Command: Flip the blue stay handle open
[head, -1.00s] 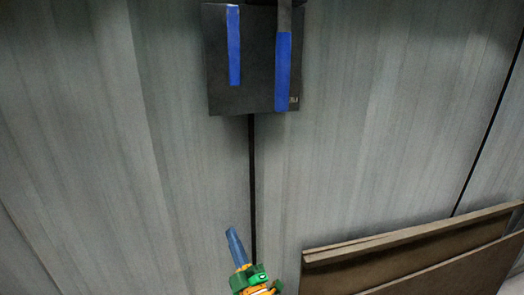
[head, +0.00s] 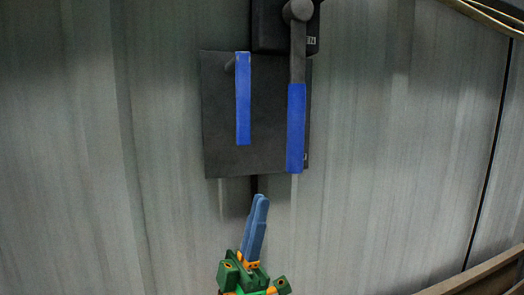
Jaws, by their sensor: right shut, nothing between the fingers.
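A dark square plate (head: 270,110) is on the grey wall, with two blue parts hanging straight down in front of it. The left one is a shorter blue handle (head: 243,100), with a small dark stub at its top. The right one is a longer lever with a blue grip (head: 296,128) on a grey bar below a round pivot. I cannot tell which of the two is the stay handle. My right gripper (head: 260,199), with blue fingers and a green body, is shut and empty. It points up below the plate, apart from both handles. My left gripper is out of view.
A dark box (head: 270,25) sits above the plate, behind the pivot. A dark vertical strip runs down the wall behind my right gripper. A brown board edge (head: 480,280) is at the lower right. The wall (head: 390,140) beside the plate is clear.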

